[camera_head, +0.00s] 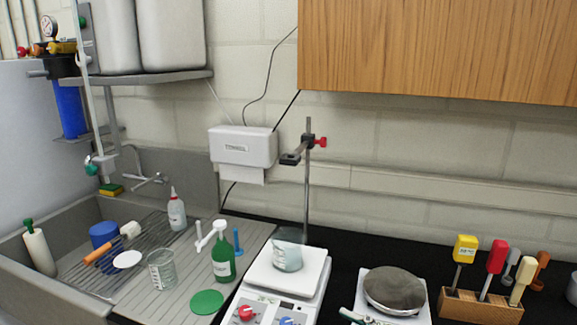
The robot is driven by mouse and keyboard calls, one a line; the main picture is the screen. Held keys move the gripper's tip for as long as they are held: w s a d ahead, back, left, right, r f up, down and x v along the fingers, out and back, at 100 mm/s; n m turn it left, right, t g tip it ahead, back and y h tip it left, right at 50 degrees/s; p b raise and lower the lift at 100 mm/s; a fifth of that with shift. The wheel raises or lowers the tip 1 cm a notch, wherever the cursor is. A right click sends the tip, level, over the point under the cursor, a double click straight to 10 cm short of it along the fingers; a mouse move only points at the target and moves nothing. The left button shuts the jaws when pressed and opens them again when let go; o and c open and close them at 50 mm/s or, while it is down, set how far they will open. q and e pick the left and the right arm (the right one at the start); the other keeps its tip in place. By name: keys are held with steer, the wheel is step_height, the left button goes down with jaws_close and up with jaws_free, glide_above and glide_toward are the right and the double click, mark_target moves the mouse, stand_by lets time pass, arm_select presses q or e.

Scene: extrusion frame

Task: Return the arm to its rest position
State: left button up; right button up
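Neither my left gripper nor my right gripper shows in the head view, and no part of my arms can be made out. A hotplate stirrer (262,294) with a red and a blue knob stands at the bottom middle.
A grey sink (65,290) with a drying rack, bottles and a beaker fills the left. A balance (395,290) and a wooden block (480,306) of colored-handled tools stand on the black bench at right. A wooden cabinet (440,50) hangs above.

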steer(key=s+d+f+n+g+h, duration=0.35)
steer(key=s+f+n, duration=0.45)
steer(key=f+n, duration=0.35)
steer(key=s+d+f+n+g+h, duration=0.2)
steer(key=s+d+f+n+h, duration=0.1)
steer(key=s+d+f+n, duration=0.25)
steer(key=s+d+f+n+g+h, duration=0.2)
steer(key=s+d+n+h, duration=0.2)
steer(key=s+n, duration=0.3)
steer(key=s+f+g, duration=0.1)
steer(key=s+f, duration=0.1)
steer(key=f, duration=1.3)
steer(key=s+f+g, duration=0.1)
steer(key=s+f, duration=0.1)
steer(key=f, duration=1.2)
arm_select(q)
steer(key=shift+s+f+b, duration=0.55)
steer(key=shift+f+b, duration=0.25)
steer(key=shift+f, duration=0.05)
arm_select(e)
steer(key=s+d+f, duration=0.2)
steer(key=s+f, duration=1.3)
steer(key=s, duration=0.1)
steer(key=shift+s+d+f+g, duration=0.35)
steer(key=shift+d, duration=0.05)
arm_select(q)
steer(key=shift+a, duration=0.1)
steer(key=shift+c, duration=0.3)
